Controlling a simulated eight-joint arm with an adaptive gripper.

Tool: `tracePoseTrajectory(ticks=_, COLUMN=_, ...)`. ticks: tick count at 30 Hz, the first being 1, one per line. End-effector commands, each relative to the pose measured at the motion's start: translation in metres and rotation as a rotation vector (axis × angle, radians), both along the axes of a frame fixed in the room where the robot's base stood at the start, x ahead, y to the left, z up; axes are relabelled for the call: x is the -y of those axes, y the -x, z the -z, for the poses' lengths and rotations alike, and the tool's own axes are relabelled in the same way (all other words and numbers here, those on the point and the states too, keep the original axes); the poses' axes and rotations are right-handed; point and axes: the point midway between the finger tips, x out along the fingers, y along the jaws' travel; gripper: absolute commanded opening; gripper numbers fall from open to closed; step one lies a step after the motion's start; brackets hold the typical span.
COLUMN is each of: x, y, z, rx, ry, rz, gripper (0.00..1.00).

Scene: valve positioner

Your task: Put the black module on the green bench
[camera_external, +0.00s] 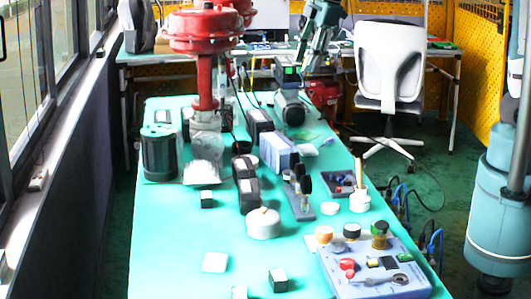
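The green bench (180,240) runs from the front to the back of the view. Several black things stand on it, and I cannot tell for sure which is the black module. A dark block-like pair (248,185) stands near the middle. A small black block with a pale top (278,280) sits at the front, and a similar one (207,198) is farther back. My gripper (289,76) seems to be at the far end, below a grey-blue arm link; it is small and dark there. Its fingers and anything between them cannot be made out.
A red valve actuator (205,35) stands tall at the back left. A dark green canister (159,155) is on the left edge. A grey-blue tray (370,282) with several parts fills the front right. A white round pot (263,223) stands mid-bench. The front left is mostly clear.

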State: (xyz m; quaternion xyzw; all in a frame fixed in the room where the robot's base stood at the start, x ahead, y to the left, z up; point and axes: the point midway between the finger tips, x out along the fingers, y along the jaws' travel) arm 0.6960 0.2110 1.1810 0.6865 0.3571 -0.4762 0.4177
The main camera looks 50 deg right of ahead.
Motion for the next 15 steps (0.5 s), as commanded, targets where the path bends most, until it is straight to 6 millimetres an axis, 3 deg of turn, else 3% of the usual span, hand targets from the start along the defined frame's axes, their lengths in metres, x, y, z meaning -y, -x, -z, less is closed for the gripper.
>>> tracePoseTrajectory(ticks=15, x=0.089, y=0.083, z=-0.019, rx=0.070, ry=-0.118, rz=0.355, gripper=0.36)
